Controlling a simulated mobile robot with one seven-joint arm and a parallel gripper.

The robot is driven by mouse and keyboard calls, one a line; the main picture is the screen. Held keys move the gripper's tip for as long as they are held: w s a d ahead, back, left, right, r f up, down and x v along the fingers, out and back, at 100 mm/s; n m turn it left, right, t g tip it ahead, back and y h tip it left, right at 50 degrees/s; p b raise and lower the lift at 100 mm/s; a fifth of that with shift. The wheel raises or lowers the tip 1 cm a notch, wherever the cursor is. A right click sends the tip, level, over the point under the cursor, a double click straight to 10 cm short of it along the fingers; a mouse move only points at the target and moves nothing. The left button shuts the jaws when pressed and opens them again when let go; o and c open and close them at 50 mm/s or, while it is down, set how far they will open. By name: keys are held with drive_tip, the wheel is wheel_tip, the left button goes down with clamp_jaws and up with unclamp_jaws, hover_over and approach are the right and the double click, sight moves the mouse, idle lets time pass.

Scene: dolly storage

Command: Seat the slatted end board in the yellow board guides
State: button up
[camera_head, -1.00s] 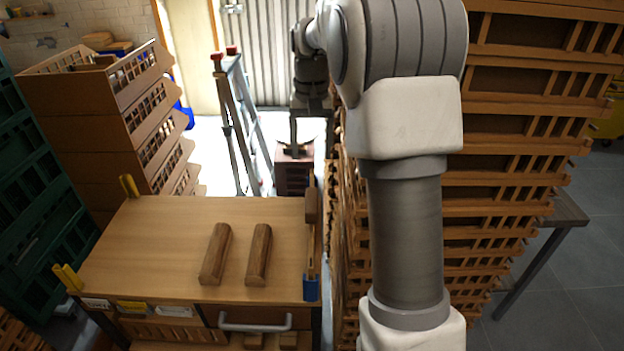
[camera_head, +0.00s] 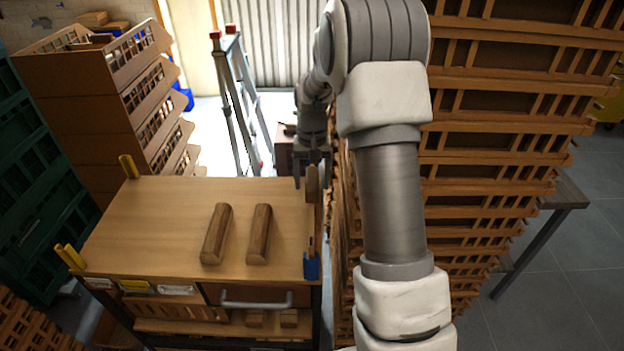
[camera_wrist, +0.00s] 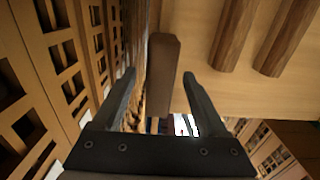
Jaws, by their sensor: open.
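The slatted end board (camera_head: 312,187) stands upright on edge at the right side of the wooden-topped cart; I see it nearly end-on, so its slats do not show clearly. Its near end stands at a blue guide (camera_head: 311,266). In the wrist view the board's brown top bar (camera_wrist: 163,60) lies between my open fingers. My gripper (camera_head: 311,180) is at the far part of the board, jaws apart on either side of it; contact is not visible. The yellow board guides, far (camera_head: 128,166) and near (camera_head: 70,257), stand empty at the cart's left edge.
Two wooden bars (camera_head: 216,234) (camera_head: 259,234) lie on the cart top (camera_head: 165,225). A tall stack of slatted crates (camera_head: 500,150) stands close on the right. Brown crates (camera_head: 80,120) stand behind left, and a stepladder (camera_head: 238,100) behind the cart.

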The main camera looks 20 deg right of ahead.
drive_tip(key=shift+c, duration=0.2)
clamp_jaws()
idle(0.6)
